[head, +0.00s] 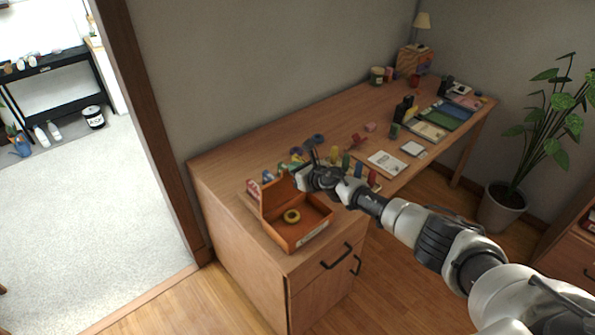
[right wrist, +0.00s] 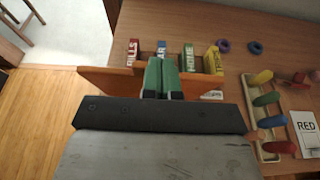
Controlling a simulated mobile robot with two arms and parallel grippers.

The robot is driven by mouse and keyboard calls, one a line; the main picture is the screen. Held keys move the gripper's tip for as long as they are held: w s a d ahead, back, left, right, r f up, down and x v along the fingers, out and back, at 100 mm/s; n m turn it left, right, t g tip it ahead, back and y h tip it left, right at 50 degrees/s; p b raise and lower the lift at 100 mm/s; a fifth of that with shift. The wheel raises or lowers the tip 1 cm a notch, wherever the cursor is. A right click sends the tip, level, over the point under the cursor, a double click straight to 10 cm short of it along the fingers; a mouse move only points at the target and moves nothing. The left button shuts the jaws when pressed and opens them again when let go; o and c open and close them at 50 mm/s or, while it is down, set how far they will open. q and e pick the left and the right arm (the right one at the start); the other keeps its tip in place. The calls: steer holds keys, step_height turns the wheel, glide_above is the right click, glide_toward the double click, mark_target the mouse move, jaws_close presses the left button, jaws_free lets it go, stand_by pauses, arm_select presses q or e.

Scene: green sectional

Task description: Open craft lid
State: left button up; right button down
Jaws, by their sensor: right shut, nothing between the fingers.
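The craft box (head: 299,240) is an orange-brown wooden box at the near left end of the desk. Its lid (head: 275,198) stands raised, roughly upright, along the box's back side, so the inside shows. A yellow ring, like a tape roll (head: 292,216), lies inside. My right gripper (head: 302,181) is shut and empty, beside the lid's upper right part. In the right wrist view, its green fingertips (right wrist: 161,77) overlap the orange lid (right wrist: 108,80); I cannot tell whether they touch it. My left gripper is not in view.
Small labelled boxes (right wrist: 189,57) stand behind the lid. A rack of coloured pieces (right wrist: 262,125) is right of the gripper. A white card (head: 387,163), books (head: 452,115) and jars lie farther along the desk (head: 235,155). A potted plant (head: 502,205) stands at right.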

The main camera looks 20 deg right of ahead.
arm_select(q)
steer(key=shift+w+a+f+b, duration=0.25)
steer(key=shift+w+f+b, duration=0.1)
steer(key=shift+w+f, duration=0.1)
arm_select(e)
steer(key=shift+w+a+r, duration=0.1)
steer(key=shift+w+a, duration=0.15)
steer(key=shift+w, duration=0.4)
steer(key=shift+w+a+r, duration=0.1)
steer(key=shift+w+a, duration=0.15)
steer(key=shift+w, duration=0.45)
steer(key=shift+w+a, duration=0.25)
steer(key=shift+w, duration=0.4)
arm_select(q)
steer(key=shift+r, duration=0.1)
